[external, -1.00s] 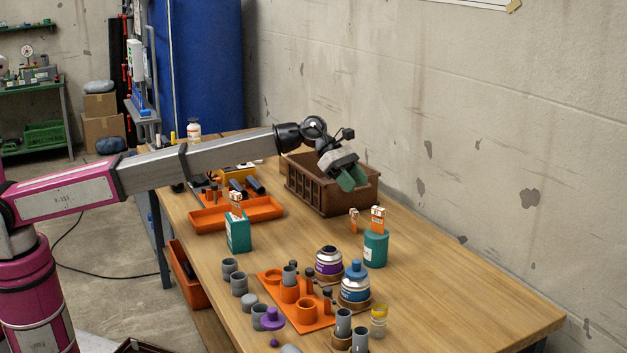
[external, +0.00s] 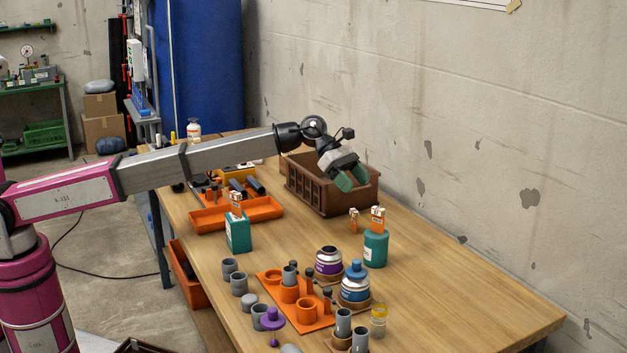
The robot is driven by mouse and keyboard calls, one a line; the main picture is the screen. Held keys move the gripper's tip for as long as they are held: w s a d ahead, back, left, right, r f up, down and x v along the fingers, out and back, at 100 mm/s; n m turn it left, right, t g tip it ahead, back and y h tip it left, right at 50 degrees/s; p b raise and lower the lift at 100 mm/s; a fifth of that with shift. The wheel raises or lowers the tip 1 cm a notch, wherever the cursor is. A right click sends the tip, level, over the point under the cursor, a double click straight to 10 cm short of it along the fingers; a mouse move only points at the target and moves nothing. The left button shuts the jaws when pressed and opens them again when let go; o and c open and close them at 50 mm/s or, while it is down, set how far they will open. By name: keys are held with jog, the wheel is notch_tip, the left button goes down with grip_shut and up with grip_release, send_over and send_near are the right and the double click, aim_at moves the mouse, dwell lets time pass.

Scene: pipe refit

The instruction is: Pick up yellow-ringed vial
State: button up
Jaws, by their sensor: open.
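The yellow-ringed vial (external: 378,321) stands upright near the front of the wooden table, a small clear vial with a yellow band near its top. It is just right of two grey pipe pieces.
A teal bottle (external: 375,250), a purple-labelled jar (external: 329,262) and a blue-capped jar (external: 355,285) stand behind the vial. An orange pipe fixture (external: 270,287) lies to its left. The right side of the table (external: 460,300) is clear.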

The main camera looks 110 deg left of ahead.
notch_tip(320, 180, up, 5)
jog(key=n+t+y, duration=0.2)
jog(key=t, duration=0.1)
send_over(373, 299)
notch_tip(373, 299, down, 12)
jog(key=shift+s+r, duration=0.15)
jog(key=shift+r, duration=0.1)
jog(key=shift+t, duration=0.3)
jog(key=shift+a+f, duration=0.1)
jog(key=shift+f, duration=2.35)
notch_tip(373, 299, down, 2)
jog(key=shift+f, duration=0.2)
jog(key=x, duration=0.2)
jog(key=shift+f, duration=0.2)
jog(key=shift+w+f, duration=0.2)
jog(key=shift+w, duration=0.35)
